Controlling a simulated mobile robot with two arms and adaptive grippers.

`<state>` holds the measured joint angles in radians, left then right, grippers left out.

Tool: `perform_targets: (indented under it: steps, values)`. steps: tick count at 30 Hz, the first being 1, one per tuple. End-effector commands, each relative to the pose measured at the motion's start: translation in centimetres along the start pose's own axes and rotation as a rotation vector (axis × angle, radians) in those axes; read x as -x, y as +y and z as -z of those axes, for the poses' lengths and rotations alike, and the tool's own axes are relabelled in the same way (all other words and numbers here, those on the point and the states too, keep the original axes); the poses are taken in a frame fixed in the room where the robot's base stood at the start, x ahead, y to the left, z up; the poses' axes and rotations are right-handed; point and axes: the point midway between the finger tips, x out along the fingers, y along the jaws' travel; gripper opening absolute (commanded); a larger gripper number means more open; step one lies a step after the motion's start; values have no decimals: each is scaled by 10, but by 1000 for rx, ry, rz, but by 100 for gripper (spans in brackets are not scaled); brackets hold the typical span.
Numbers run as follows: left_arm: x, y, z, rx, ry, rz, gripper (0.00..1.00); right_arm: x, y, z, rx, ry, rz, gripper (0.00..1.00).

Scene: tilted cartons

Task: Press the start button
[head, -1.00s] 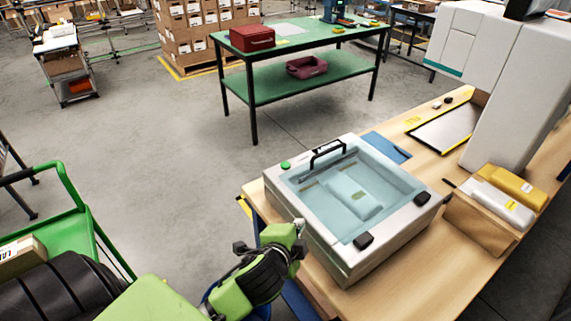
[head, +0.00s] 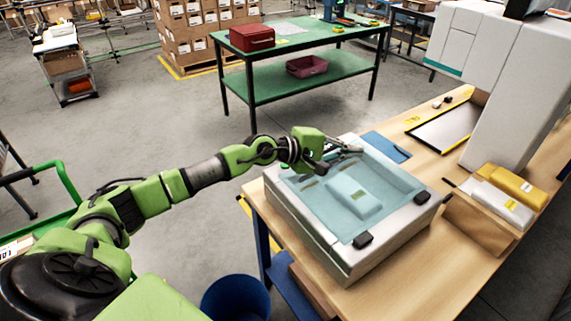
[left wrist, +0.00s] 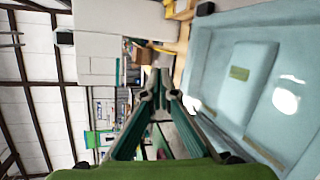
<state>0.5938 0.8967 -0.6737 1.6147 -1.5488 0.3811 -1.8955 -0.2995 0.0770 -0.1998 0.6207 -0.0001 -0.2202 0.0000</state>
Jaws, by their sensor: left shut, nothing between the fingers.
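A white box-shaped machine (head: 310,237) with a clear bluish lid (head: 400,185) stands on the wooden bench. A pale block (head: 350,195) shows under the lid, and also in the left wrist view (left wrist: 246,80). My left gripper (head: 352,149) is shut and empty over the machine's far edge, where the black lid handle is; I cannot tell whether it touches. In the left wrist view its fingers (left wrist: 160,78) come together beside the lid. The green button on the machine's far left corner is hidden behind my left arm. My right gripper is not in view.
The bench (head: 450,115) holds a blue sheet (head: 387,146), a metal tray (head: 445,130) and a wooden box with white and yellow packs (head: 515,186). A tall white machine (head: 510,120) stands at right. A blue bin (head: 237,299) is below.

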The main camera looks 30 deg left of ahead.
Motion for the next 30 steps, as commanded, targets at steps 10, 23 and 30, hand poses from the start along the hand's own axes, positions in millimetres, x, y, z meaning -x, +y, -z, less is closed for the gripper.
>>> perform_targets:
  steps: [10, 23, 30]
  values:
    - [74, -14, 144, -640, 211, 439, 0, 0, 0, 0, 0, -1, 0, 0]
    - [114, -14, 189, -787, 265, 602, 0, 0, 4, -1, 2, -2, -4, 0]
    - [114, -14, 188, -785, 264, 600, 0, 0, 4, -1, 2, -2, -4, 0]
